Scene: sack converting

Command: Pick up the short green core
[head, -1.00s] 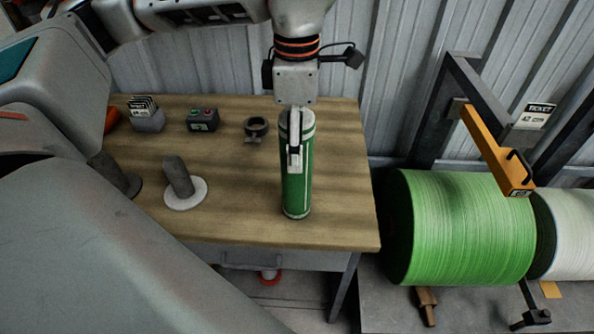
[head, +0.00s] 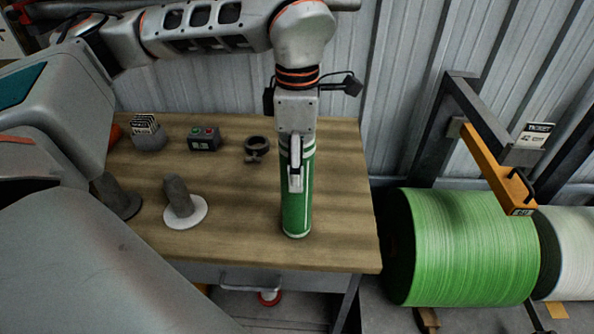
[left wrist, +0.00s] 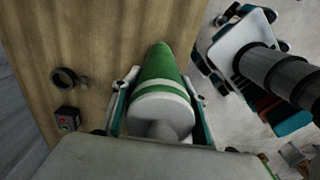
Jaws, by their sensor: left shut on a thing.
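The green core (head: 297,210) is an upright green cylinder with white bands near its ends, near the right side of the wooden table. My left gripper (head: 296,178) comes down from above and is shut on its upper part. In the left wrist view the core (left wrist: 160,68) lies between the two fingers (left wrist: 160,112), its white-banded end closest to the camera. Whether its lower end touches the table cannot be told. My right gripper is not in view.
On the wooden table (head: 240,215) stand a grey post on a white disc (head: 181,203), a dark post (head: 117,197), a button box (head: 204,139), a card holder (head: 148,134) and a dark ring (head: 257,148).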

